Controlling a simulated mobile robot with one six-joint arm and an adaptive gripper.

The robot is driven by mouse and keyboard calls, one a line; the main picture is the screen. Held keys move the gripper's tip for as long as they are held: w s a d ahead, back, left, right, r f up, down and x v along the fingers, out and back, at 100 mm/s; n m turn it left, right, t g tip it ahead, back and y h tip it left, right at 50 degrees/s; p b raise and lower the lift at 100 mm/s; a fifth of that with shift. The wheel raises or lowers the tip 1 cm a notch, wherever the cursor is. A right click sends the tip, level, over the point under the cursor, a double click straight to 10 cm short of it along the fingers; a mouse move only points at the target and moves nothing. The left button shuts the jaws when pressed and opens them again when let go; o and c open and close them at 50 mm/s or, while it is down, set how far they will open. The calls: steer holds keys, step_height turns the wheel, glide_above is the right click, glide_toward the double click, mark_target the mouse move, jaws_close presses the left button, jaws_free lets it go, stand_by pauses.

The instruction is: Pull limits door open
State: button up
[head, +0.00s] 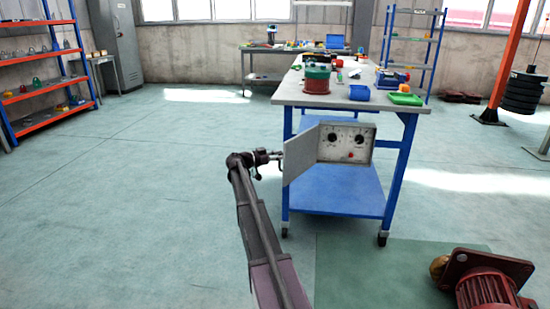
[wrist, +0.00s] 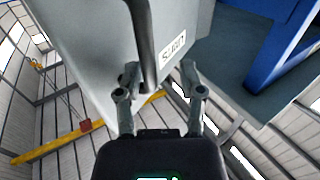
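The limits door (head: 300,154) is a light grey panel that stands swung out to the left of its grey control box (head: 360,153) in the head view. The box's white panel with two black dials and a red button is exposed. In the wrist view the door (wrist: 85,40) fills the upper left and bears a white label. Its dark bar handle (wrist: 144,40) reaches down between my fingers, closer to the left one. My gripper (wrist: 159,72) has its fingers spread, with a gap on the right of the handle. In the head view my gripper (head: 273,155) is beside the door's left face.
The box hangs at the near end of a blue-framed workbench (head: 395,160) carrying a red and green drum (head: 317,78) and trays. A red motor (head: 486,285) lies at the lower right. The floor (head: 130,200) to the left is clear.

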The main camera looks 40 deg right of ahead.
steer(key=w+a, duration=0.7)
steer(key=w, duration=0.6)
steer(key=shift+w, duration=0.2)
stand_by(1.8)
steer(key=shift+a, duration=0.1)
stand_by(0.5)
